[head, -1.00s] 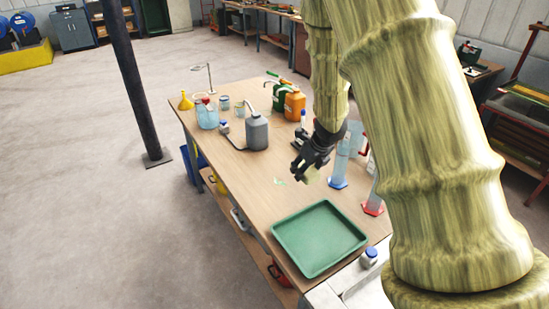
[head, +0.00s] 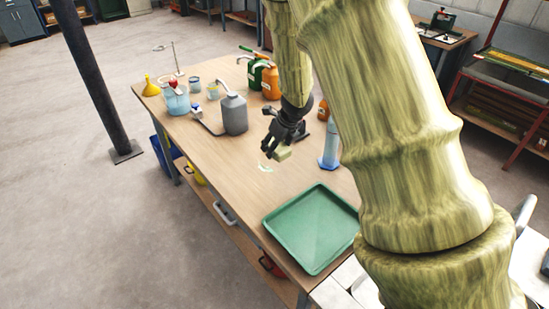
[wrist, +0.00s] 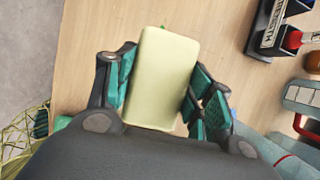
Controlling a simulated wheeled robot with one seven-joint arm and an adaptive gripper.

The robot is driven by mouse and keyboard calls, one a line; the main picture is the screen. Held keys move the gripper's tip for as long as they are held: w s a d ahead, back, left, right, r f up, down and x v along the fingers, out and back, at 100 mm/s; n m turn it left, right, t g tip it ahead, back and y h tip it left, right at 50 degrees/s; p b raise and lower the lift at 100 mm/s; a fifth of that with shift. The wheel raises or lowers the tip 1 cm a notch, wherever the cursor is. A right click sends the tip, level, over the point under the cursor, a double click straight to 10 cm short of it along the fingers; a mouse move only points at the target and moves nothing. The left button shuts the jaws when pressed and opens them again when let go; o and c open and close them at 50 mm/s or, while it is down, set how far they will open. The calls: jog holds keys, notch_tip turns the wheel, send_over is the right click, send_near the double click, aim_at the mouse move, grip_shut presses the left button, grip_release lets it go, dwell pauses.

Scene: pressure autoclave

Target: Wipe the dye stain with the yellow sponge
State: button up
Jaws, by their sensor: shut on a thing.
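My gripper (head: 272,148) is shut on the yellow sponge (head: 283,153) and holds it over the wooden table. The pale yellow sponge (wrist: 162,78) sits between the green-padded fingers (wrist: 160,95) in the wrist view. The dye stain (head: 265,169) is a small pale green smear on the tabletop, just below and left of the sponge in the head view. In the wrist view only a small green bit shows past the sponge's far edge; the sponge hides the rest. I cannot tell whether the sponge touches the table.
A green tray (head: 313,228) lies at the table's near end. A grey jug (head: 234,113) stands behind and left of the gripper, and a blue-based cylinder (head: 330,148) stands to its right. Bare wood (head: 220,160) lies left of the stain.

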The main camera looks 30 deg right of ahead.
jog(key=b+x, duration=0.1)
jog(key=x, duration=0.2)
jog(key=shift+s+d+f+b, duration=0.2)
jog(key=shift+s+b, duration=0.1)
jog(key=shift+b, duration=0.1)
jog(key=shift+s+a+f+b, duration=0.1)
jog(key=shift+s+f+b, duration=0.05)
jog(key=shift+f+b, duration=0.25)
